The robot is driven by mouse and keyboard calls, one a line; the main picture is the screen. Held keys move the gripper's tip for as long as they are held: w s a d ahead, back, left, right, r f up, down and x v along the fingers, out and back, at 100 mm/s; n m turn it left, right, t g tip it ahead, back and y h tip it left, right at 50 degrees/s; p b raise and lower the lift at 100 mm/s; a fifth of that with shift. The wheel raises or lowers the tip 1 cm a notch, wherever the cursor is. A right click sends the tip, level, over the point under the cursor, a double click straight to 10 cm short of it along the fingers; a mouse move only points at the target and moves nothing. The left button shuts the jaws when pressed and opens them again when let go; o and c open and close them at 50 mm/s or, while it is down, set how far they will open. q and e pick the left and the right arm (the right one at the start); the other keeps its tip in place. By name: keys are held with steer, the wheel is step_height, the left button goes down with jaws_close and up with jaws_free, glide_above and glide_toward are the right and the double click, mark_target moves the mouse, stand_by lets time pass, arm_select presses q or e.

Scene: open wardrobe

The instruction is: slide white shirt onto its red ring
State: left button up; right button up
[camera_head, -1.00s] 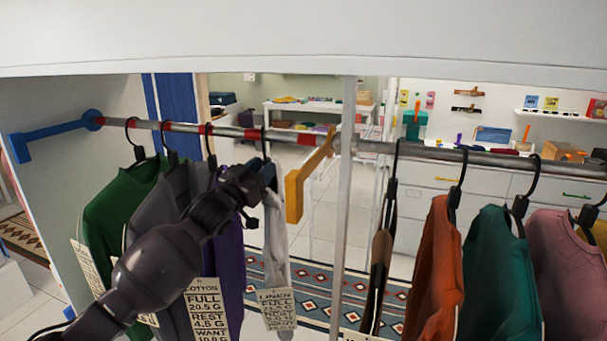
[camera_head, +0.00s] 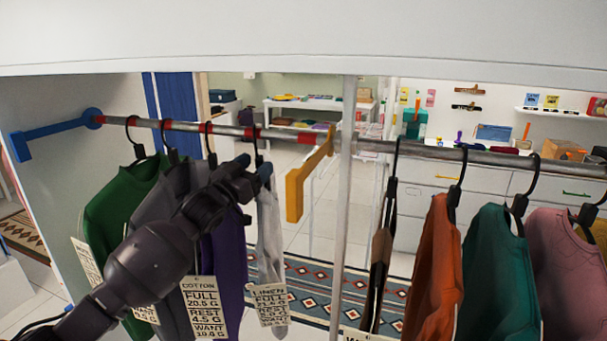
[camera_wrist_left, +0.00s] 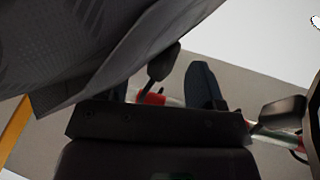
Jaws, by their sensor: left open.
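The white shirt (camera_head: 270,235) hangs narrow and edge-on, right of the purple shirt, with a linen tag at its hem. Its black hook (camera_head: 257,150) crosses the rail at or very near a red ring (camera_head: 252,133); the exact overlap is too small to tell. My left gripper (camera_head: 255,166) is open at the hanger's neck, just below the rail. In the left wrist view my gripper (camera_wrist_left: 160,88) has the dark hanger neck (camera_wrist_left: 162,64) between its spread fingers, with a red ring (camera_wrist_left: 150,98) behind. My forearm hides part of the neighbouring shirts. My right gripper is out of view.
Purple (camera_head: 224,262), grey (camera_head: 165,205) and green (camera_head: 112,215) shirts hang close on the left. A blue bracket (camera_head: 50,133) ends the rail there. A yellow bracket (camera_head: 295,190) and white post (camera_head: 342,220) stand right. Rail between white shirt and yellow bracket is free.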

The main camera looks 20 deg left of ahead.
arm_select(q)
steer(key=v, duration=0.3)
steer(key=shift+f+b, duration=0.3)
steer(key=b+v, duration=0.1)
steer(key=v, duration=0.6)
steer(key=shift+s, duration=0.35)
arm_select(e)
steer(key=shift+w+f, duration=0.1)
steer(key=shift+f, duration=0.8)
arm_select(q)
steer(key=shift+a+r, duration=0.1)
steer(key=shift+r, duration=0.05)
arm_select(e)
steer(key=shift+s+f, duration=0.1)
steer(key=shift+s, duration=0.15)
